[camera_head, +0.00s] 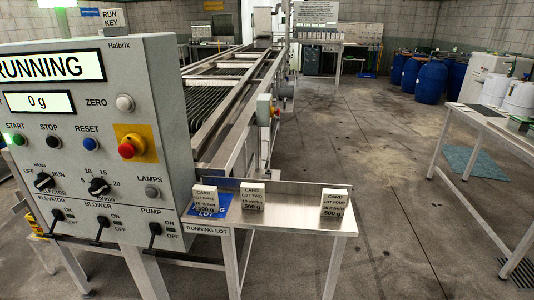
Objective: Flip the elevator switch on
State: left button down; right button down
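The grey control panel (90,130) fills the left of the head view, its display reading RUNNING above a 0 g readout. The elevator switch (56,216) is a small black lever at the panel's lower left, under the ELEVATOR label, with ON and OFF marked beside it. Its lever appears to point down, toward OFF. The blower switch (102,222) and the pump switch (155,229) sit to its right, with levers also hanging down. Neither of my grippers is in view.
A steel shelf (290,196) holding several white cards juts right from the panel's base. The roller sizer (225,100) runs back behind the panel. A metal table (485,125) stands at the right, with blue barrels (431,82) farther back. The middle floor is open.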

aim_at(50, 235)
jog(key=u, duration=1.65)
jog(key=j+u, duration=0.1)
jog(key=i+j, duration=0.05)
jog(key=j, duration=0.05)
